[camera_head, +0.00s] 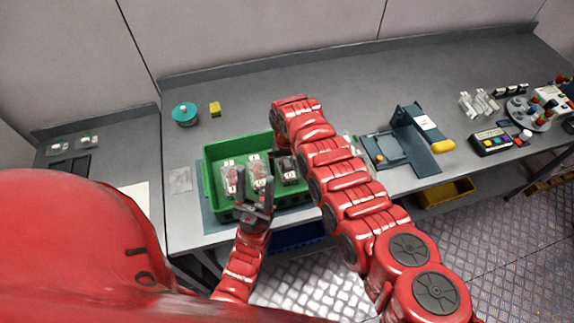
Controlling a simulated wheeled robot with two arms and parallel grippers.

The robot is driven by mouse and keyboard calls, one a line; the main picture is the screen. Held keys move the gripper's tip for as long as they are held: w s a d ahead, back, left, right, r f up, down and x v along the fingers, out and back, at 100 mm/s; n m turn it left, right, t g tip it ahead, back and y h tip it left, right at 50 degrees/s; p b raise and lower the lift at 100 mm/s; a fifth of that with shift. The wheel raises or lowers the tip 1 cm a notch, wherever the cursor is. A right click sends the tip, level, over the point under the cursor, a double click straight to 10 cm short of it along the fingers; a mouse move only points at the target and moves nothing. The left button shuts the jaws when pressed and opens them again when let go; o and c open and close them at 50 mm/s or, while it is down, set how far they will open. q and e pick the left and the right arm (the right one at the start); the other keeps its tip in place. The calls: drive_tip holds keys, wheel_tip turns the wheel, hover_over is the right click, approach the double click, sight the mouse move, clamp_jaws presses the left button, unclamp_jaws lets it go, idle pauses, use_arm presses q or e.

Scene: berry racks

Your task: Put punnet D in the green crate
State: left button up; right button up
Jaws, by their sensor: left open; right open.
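The green crate (208,178) stands on the bench, with several clear punnets holding red contents inside. The left punnet (229,177) and middle punnet (257,167) stand side by side; a third punnet (290,174) is at the right, partly under my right gripper. Their letters are too small to read, so I cannot tell which is punnet D. My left gripper (254,200) is open over the crate's front edge, just in front of the middle punnet. My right gripper (284,157) is open, pointing down over the third punnet; my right arm hides much of it and the crate's right end.
A scale-like blue-grey device (390,150) and upright panel (415,135) stand right of my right arm. A teal round object (185,114) and yellow block (215,108) lie behind the crate. Clear containers (478,103) and a control box (491,141) are far right.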

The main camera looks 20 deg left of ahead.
drive_tip(key=shift+r, duration=0.2)
wheel_tip(320, 180, up, 9)
drive_tip(key=b, duration=0.3)
drive_tip(key=shift+f, duration=0.1)
wheel_tip(320, 180, up, 3)
drive_tip(key=shift+r, duration=0.1)
